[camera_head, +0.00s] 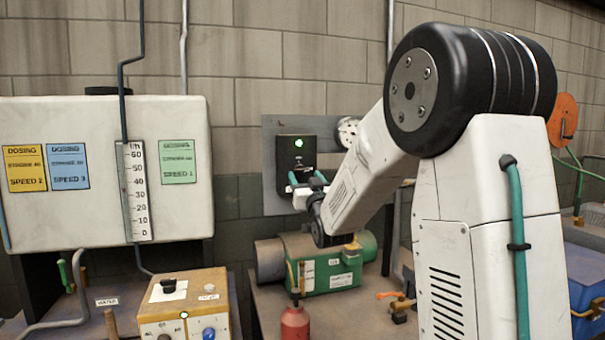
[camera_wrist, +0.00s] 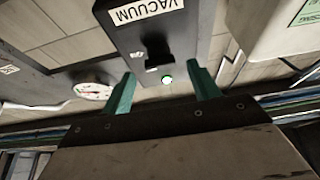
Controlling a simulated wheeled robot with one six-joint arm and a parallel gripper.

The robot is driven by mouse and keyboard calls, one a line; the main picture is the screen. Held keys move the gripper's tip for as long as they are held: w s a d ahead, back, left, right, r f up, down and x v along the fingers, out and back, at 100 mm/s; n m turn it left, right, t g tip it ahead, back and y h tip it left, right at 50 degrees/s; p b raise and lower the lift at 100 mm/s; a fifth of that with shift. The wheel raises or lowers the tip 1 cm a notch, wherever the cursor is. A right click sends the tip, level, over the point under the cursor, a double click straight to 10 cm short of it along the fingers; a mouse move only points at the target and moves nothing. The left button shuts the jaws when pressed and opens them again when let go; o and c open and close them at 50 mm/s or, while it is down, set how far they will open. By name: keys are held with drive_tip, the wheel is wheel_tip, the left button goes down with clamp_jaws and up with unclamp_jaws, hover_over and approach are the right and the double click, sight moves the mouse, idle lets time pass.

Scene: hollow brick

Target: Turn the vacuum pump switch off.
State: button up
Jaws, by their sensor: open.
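The vacuum switch box (camera_head: 284,160) is a dark box on a grey panel on the wall, with a lit green lamp (camera_head: 299,143) on its front. In the wrist view the box (camera_wrist: 178,35) appears upside down, with a VACUUM label (camera_wrist: 145,12), a black switch lever (camera_wrist: 158,52) and the lamp (camera_wrist: 167,79). My gripper (camera_head: 307,180) is in front of the lower part of the box. In the wrist view its teal fingers (camera_wrist: 162,72) are open and spread to either side of the lever and lamp. Nothing is held between them. I cannot tell whether they touch the box.
A round gauge (camera_head: 347,131) sits on the panel right of the box. A green pump (camera_head: 330,268) stands below my gripper. A red bottle (camera_head: 295,322) and a control box with knobs (camera_head: 185,300) are in front. A large white tank (camera_head: 90,220) stands left.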

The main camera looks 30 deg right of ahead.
sight(302, 172)
drive_tip(key=shift+x, duration=1.85)
drive_tip(key=c, duration=1)
